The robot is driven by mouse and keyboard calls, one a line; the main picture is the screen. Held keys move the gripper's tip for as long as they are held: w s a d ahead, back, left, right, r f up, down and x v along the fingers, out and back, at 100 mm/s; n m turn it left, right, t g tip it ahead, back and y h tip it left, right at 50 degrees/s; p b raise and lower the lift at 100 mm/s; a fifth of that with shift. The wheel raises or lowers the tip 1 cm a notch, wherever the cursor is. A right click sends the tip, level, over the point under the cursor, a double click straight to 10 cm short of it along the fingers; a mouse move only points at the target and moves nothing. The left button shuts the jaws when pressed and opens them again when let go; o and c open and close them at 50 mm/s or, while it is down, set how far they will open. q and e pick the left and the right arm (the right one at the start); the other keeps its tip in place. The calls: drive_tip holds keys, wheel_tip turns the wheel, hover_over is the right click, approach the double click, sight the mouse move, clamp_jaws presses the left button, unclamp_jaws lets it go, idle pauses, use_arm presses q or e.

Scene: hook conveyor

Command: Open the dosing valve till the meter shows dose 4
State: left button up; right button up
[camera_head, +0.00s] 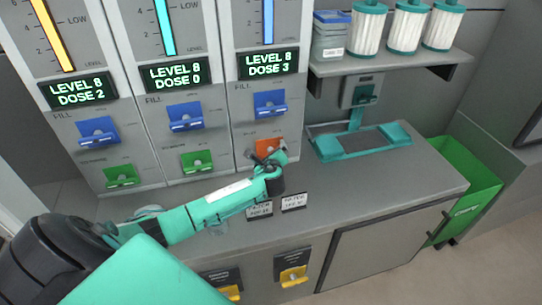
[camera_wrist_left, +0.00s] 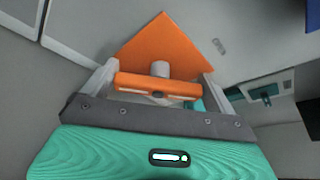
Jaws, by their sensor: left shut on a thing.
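The orange valve (camera_head: 266,146) sits low on the right-hand panel, below a blue fill valve (camera_head: 269,103). My left gripper (camera_head: 272,164) is at the orange valve and covers part of it. In the left wrist view the orange handle bar (camera_wrist_left: 158,86) lies between the two fingers of my left gripper (camera_wrist_left: 157,92), with an orange plate (camera_wrist_left: 172,45) behind it. The fingers are shut on the handle. The meter (camera_head: 268,63) above reads level 8, dose 3. My right gripper is not in view.
Two other panels show dose 2 (camera_head: 78,91) and dose 0 (camera_head: 173,74), with green valves (camera_head: 197,162) below. A teal-framed stand (camera_head: 358,143) is on the counter to the right. White canisters (camera_head: 407,28) stand on a shelf. A green bin (camera_head: 467,192) stands at right.

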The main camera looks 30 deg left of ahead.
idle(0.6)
use_arm(q)
drive_tip(key=o, duration=0.7)
drive_tip(key=shift+s, duration=0.1)
drive_tip(key=b+v, duration=0.2)
drive_tip(key=v, duration=1.1)
drive_tip(key=shift+s+d, duration=0.2)
drive_tip(key=shift+s, duration=0.1)
